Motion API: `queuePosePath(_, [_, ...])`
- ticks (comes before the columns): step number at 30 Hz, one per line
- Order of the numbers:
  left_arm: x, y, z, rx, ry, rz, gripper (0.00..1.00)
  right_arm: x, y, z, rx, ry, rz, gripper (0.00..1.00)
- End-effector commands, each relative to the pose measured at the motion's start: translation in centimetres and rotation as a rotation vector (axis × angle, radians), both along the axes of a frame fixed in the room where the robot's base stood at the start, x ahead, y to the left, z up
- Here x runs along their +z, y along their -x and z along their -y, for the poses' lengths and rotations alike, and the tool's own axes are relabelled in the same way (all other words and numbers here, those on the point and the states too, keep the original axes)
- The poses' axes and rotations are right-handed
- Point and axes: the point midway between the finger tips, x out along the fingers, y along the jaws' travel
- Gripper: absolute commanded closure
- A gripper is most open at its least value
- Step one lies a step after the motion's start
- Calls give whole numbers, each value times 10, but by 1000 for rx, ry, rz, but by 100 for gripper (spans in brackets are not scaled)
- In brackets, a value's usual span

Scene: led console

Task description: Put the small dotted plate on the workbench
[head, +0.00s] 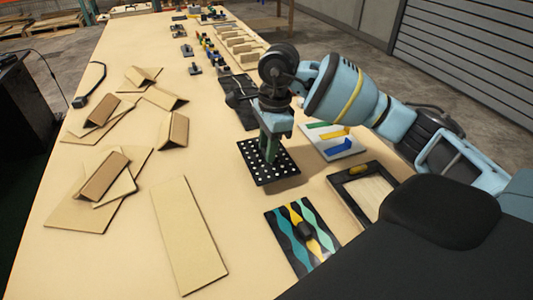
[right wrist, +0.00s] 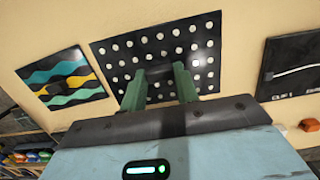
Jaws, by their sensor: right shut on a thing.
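The small dotted plate (head: 284,168) is black with rows of white dots, near the middle of the workbench (head: 120,235) in the head view. My right gripper (head: 268,150) points down onto it, with its green fingertips shut on it around its middle. A shadow shows beside the plate's right edge, so it seems slightly above the bench; the gap is hard to tell. In the right wrist view the dotted plate (right wrist: 205,45) fills the area beyond the fingers (right wrist: 160,82). The fingers hide the gripped part. My left gripper is out of view.
A wavy striped panel (head: 288,240), a black-framed tray (head: 372,190) and a white panel with coloured strips (head: 325,145) lie nearby. A dark panel (head: 243,113) lies just behind. Cardboard pieces (head: 187,235) cover the left side. Bare bench lies left of the plate.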

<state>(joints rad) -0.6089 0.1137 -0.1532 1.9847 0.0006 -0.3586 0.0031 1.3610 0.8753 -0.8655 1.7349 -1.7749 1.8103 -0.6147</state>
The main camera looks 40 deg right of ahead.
Motion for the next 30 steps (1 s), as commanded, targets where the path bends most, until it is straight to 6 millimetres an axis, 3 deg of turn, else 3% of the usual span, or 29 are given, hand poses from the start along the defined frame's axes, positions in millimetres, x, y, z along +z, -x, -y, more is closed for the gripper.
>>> queuePosePath(9, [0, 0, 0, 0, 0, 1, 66, -1, -10, 2, 0, 0, 1, 93])
queuePosePath(16, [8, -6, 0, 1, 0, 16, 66, -32, -9, 2, 0, 0, 1, 93])
queuePosePath(29, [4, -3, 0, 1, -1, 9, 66, -40, -9, 2, 0, 0, 0, 93])
queuePosePath(30, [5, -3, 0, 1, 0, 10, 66, -40, -9, 2, 0, 0, 0, 66])
